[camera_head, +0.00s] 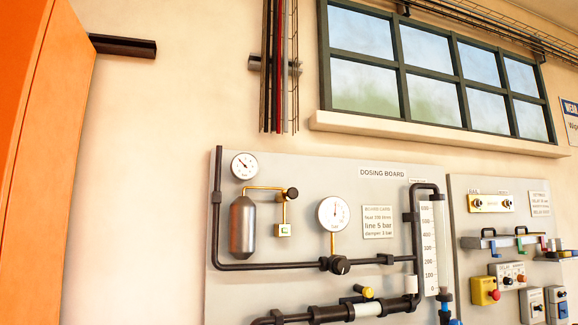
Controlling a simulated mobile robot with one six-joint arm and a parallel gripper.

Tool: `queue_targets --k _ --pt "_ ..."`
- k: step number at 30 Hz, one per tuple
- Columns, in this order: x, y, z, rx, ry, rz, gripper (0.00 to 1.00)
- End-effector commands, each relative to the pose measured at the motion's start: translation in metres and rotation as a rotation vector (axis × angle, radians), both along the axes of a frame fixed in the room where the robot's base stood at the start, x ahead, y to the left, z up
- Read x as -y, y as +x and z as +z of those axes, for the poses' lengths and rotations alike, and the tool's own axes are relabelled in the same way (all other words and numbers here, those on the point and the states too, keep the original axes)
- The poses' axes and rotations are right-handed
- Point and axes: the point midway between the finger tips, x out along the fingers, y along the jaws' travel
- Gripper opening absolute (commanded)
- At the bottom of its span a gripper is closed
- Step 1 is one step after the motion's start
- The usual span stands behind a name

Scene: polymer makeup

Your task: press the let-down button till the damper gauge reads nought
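The dosing board (300,170) fills the lower middle of the head view. A small round gauge (244,166) sits at its upper left, above a grey metal vessel (242,227) that looks like the damper. Its needle seems to point up and left, but the scale is too small to read. A brass pipe runs from the vessel to a black knob (292,194). Below the knob is a small block with a green face (284,230), which may be the let-down button; its marking is unreadable. My gripper is not in view.
A larger gauge (333,213) stands above a black valve knob (340,265). A card (378,222) reads line 5 bar, damper 2 bar. A scaled tube (430,245) and dark pipes stand out from the board.

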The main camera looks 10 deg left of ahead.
Motion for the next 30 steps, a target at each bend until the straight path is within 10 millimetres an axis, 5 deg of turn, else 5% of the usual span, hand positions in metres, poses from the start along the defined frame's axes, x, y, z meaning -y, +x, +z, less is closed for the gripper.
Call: queue_targets --k 3,25,30 --pt "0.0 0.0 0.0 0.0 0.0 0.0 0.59" --pt "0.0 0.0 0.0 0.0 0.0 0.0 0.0" --pt "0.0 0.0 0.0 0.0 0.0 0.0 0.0"
